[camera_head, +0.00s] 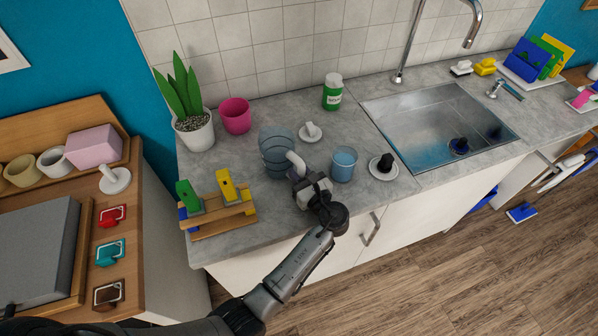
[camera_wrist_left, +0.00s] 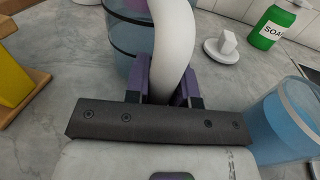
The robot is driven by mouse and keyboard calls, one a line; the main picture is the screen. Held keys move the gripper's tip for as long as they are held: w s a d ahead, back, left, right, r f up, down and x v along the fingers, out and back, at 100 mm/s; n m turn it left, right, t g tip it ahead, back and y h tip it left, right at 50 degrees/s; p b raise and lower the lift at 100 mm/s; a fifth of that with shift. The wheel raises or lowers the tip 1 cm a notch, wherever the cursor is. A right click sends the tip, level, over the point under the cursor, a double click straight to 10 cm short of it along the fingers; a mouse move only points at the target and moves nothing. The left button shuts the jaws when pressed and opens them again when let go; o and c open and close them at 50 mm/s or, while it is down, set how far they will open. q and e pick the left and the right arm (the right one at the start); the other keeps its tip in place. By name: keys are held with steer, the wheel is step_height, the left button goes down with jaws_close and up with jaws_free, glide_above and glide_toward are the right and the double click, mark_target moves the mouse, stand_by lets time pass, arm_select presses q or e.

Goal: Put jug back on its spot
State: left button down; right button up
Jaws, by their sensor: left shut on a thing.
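The jug (camera_head: 274,150) is a see-through blue-grey vessel with a white handle (camera_head: 295,160). It looks upright over the grey counter; I cannot tell whether its base touches the surface. My left gripper (camera_head: 300,176) is at the handle on the jug's front right side. In the left wrist view the purple fingers (camera_wrist_left: 163,88) are shut around the white handle (camera_wrist_left: 173,40), with the jug body (camera_wrist_left: 128,38) just behind. The gripper hides part of the jug's lower front. No marked spot for the jug is clear. My right gripper is not in view.
A blue cup (camera_head: 343,165) stands close right of my gripper. A wooden rack (camera_head: 225,217) with green and yellow pieces is to the left. Behind are a pink pot (camera_head: 236,116), white knobbed disc (camera_head: 311,133) and soap bottle (camera_head: 332,92). The sink (camera_head: 440,120) is right.

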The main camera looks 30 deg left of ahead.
arm_select(q)
steer(key=shift+f, duration=0.1)
stand_by(0.5)
steer(key=c, duration=0.8)
jaws_free()
steer(key=shift+c, duration=0.2)
steer(key=o, duration=0.8)
steer(key=shift+o, duration=0.2)
